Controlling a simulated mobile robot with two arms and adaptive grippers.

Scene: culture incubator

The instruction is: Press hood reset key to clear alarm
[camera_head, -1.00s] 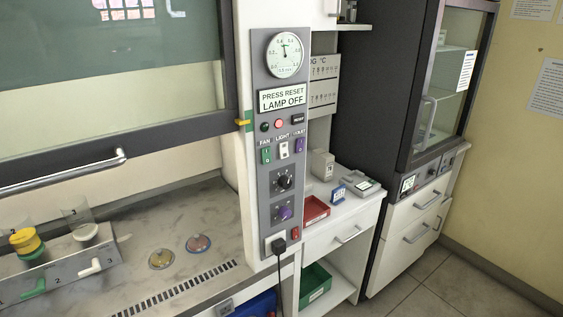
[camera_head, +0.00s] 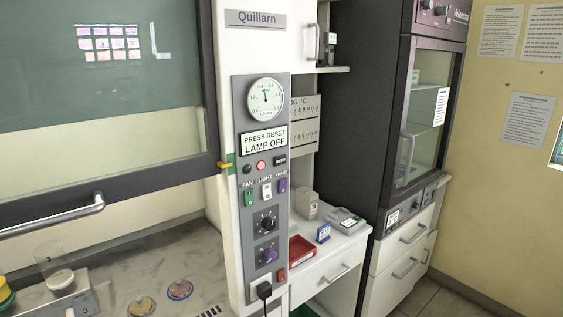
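The hood control panel (camera_head: 250,210) is a grey strip on the white post at the right of the fume hood. A black key (camera_head: 280,160), its label too small to read surely now, sits at the right of a row with a dark green lamp (camera_head: 247,168) and a red-pink lamp (camera_head: 262,165). A sign (camera_head: 263,140) above reads "PRESS RESET LAMP OFF". A round gauge (camera_head: 265,98) is at the top. Fan, light and violet switches (camera_head: 266,190) and two knobs (camera_head: 266,223) are below. Neither of my grippers shows.
The hood sash (camera_head: 110,178) with its handle (camera_head: 55,215) is partly raised at left. Two dishes (camera_head: 180,290) lie on the hood floor. A plug with a cord (camera_head: 263,290) sticks out low on the panel. A white bench (camera_head: 330,262) and dark cabinet (camera_head: 385,120) stand right.

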